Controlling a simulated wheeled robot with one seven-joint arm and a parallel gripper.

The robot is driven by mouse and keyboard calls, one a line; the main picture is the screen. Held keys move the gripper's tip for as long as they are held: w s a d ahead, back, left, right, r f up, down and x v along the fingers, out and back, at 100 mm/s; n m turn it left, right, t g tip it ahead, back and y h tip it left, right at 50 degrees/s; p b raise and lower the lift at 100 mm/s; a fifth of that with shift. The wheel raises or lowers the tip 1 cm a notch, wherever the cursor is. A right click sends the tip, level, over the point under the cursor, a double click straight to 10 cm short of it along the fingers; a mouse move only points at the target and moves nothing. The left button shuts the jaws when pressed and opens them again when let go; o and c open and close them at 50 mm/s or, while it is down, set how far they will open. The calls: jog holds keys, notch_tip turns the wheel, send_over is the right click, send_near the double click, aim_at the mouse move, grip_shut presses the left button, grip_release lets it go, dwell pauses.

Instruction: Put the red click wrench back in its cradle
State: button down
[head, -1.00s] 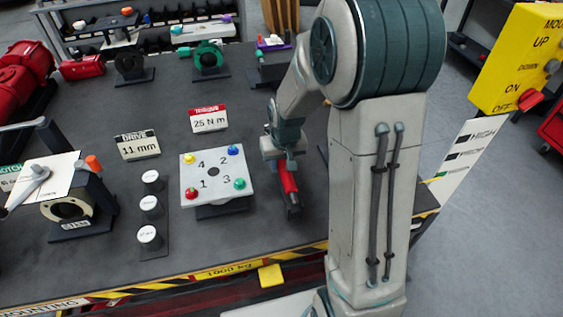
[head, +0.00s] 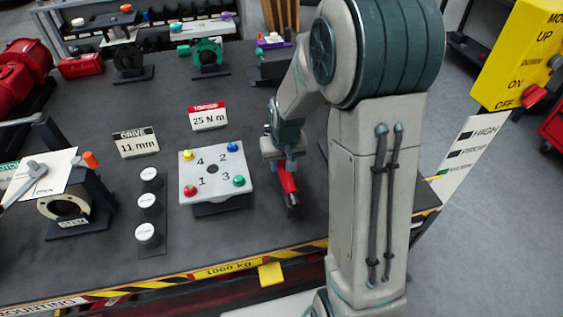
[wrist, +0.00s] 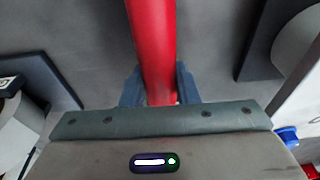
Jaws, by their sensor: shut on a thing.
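The red click wrench (head: 289,186) is at my gripper (head: 283,163), right of the white numbered plate in the head view. My gripper is shut on it. In the wrist view the red handle (wrist: 152,45) runs up from between the two fingers (wrist: 155,88). In the head view a dark part (head: 294,207) shows at the near end of the red handle, low over the table. I cannot tell whether this is the wrench's own end or a cradle, nor whether the wrench touches anything below. The rest of the wrench is hidden by my arm and gripper.
The white plate (head: 215,188) with coloured knobs stands just left of my gripper. Several white-topped sockets (head: 148,205) stand further left. The "25 N m" sign (head: 208,118) and "11 mm" sign (head: 137,143) are behind. The table's striped front edge (head: 225,267) is nearest.

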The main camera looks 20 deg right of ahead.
jog(key=shift+f+b, duration=0.35)
jog(key=shift+f, duration=0.1)
jog(key=c, duration=1)
grip_release()
jog(key=shift+c, duration=0.2)
jog(key=shift+r, duration=0.1)
notch_tip(320, 180, up, 13)
jog(key=s+b, duration=0.1)
jog(key=s, duration=0.1)
jog(key=shift+s+r, duration=0.2)
jog(key=shift+s, duration=0.1)
jog(key=shift+d, duration=0.1)
jog(key=s+t, duration=0.1)
jog(key=s, duration=1.6)
jog(key=shift+s+r, duration=0.15)
jog(key=shift+s, duration=0.15)
